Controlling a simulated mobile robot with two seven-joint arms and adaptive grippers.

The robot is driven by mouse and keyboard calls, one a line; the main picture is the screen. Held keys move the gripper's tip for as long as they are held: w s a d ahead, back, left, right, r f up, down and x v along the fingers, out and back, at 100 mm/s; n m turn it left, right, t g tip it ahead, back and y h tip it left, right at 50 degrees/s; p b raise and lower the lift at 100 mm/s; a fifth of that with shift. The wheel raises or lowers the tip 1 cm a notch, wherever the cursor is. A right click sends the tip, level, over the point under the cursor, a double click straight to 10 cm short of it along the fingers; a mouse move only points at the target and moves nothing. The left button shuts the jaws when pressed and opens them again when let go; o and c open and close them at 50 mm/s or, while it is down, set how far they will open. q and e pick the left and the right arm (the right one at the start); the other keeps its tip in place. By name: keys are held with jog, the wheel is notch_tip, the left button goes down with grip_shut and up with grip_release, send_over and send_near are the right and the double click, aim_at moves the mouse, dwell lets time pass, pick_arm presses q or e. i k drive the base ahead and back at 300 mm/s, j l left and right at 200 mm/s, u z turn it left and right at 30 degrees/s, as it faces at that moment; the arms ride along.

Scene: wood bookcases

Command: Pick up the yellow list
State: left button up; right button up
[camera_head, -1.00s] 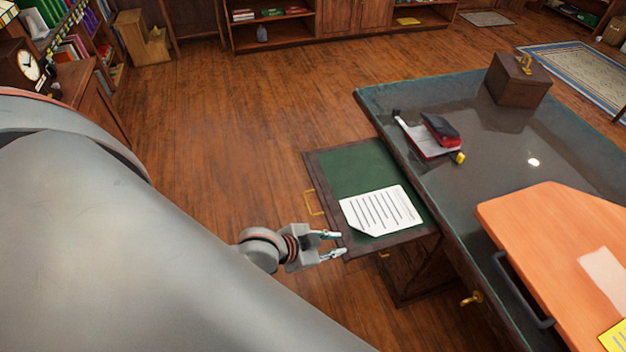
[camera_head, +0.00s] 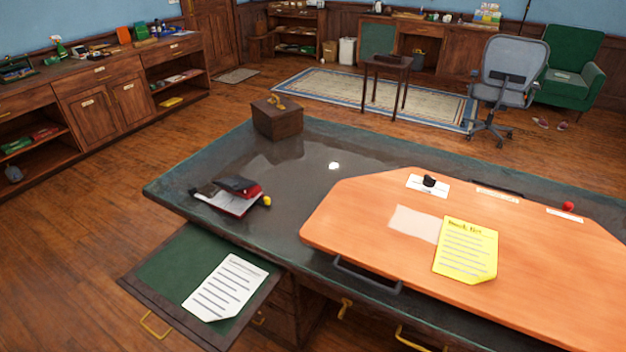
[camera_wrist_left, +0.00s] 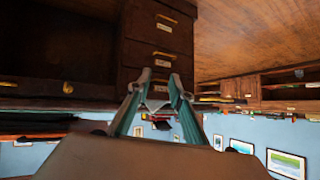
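The yellow list (camera_head: 466,252) is a yellow sheet with a heading and dark lines. It lies flat on the orange board (camera_head: 360,222) on top of the desk, in the right half of the head view. My left gripper (camera_wrist_left: 160,82) shows only in the left wrist view, which looks upside down. Its two fingertips are apart with nothing between them, and dark drawer fronts with gold handles are behind. The list is not visible in that view. My right gripper is in neither view.
A white lined sheet (camera_head: 225,287) lies on the green pull-out surface (camera_head: 170,262) left of the desk (camera_head: 310,170). A notepad with a red and black object (camera_head: 238,192) and a wooden box (camera_head: 277,118) stand on the desk. A dark handle (camera_head: 365,276) edges the board.

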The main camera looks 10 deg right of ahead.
aim_at(467, 253)
jog(key=z, duration=1.35)
